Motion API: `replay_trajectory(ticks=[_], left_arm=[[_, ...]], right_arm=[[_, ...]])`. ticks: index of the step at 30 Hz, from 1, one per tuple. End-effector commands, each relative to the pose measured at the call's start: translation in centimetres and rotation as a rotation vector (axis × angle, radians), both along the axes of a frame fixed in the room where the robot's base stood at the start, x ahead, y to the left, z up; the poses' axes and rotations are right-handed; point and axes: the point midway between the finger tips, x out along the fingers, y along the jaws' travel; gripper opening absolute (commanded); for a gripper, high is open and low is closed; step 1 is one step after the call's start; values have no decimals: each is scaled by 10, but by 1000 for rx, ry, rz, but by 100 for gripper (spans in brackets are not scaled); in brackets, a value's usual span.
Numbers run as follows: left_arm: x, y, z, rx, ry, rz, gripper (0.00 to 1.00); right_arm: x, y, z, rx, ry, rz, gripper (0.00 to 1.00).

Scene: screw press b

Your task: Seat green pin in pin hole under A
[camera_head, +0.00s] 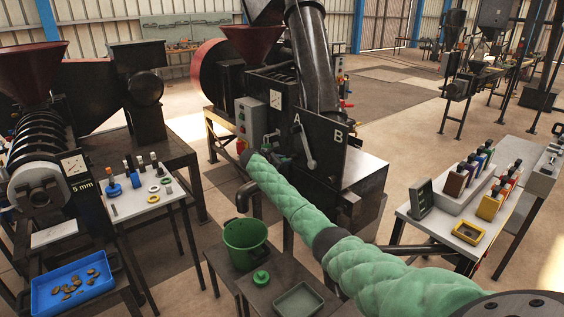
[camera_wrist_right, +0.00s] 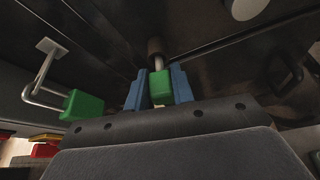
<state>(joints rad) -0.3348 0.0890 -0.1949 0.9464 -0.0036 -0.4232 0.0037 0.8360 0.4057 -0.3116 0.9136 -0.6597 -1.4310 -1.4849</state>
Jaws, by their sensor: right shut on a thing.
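My right gripper (camera_wrist_right: 159,90), with blue fingers, is shut on the green block-shaped head of the green pin (camera_wrist_right: 161,88) in the right wrist view. The pin's metal shaft points away from me to a brown round collar (camera_wrist_right: 154,46) on the dark machine face. Its far end meets the collar; how deep it sits I cannot tell. My left gripper is not in view.
A second green block (camera_wrist_right: 82,105) on a bent metal rod is close left of my fingers. A pale lever (camera_head: 305,148) hangs on the panel. A green bucket (camera_head: 245,243) stands below. A grey control box (camera_head: 250,121) is left of the panel.

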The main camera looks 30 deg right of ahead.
Motion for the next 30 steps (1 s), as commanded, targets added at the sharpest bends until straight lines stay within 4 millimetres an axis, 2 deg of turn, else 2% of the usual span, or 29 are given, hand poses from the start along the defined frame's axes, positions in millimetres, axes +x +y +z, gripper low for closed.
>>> replay_trajectory(ticks=[9, 10, 13, 14, 23, 30], left_arm=[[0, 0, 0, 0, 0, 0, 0], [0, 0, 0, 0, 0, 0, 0], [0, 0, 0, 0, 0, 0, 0], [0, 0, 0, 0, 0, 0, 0], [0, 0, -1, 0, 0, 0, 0], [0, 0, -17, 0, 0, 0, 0]], right_arm=[[0, 0, 0, 0, 0, 0, 0], [0, 0, 0, 0, -1, 0, 28], [0, 0, 0, 0, -1, 0, 48], [0, 0, 0, 0, -1, 0, 50], [0, 2, 0, 0, 0, 1, 50], [-4, 27, 7, 1, -3, 2, 50]])
